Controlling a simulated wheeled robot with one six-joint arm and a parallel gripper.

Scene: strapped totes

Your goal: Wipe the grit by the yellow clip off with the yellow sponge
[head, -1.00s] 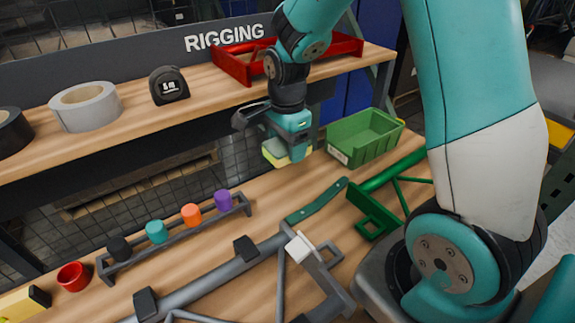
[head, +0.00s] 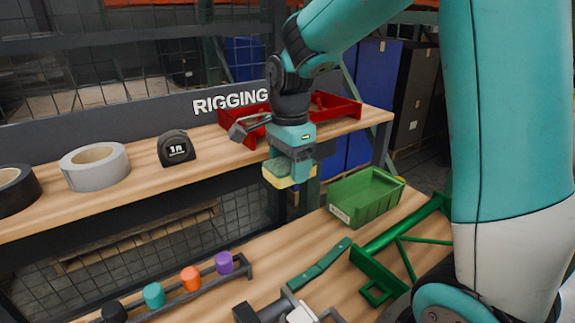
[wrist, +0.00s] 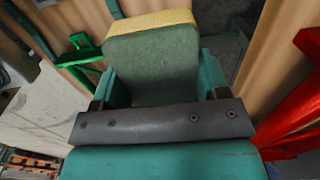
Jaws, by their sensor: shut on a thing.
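My gripper (head: 291,165) is shut on the yellow sponge (head: 290,180), which hangs below the jaws. In the wrist view the sponge (wrist: 152,65) sits between the two teal fingers, showing a green face and a yellow edge. In the head view my gripper is held in the air, in front of the upper shelf's edge and left of the green bin. I see no yellow clip and no grit in the current views.
The upper shelf (head: 105,208) holds tape rolls (head: 80,180), a black tape measure (head: 176,148) and a red tray (head: 340,112). Below are a green bin (head: 367,210), a green frame (head: 410,230), a green strap (head: 322,262) and a rack of coloured caps (head: 237,268).

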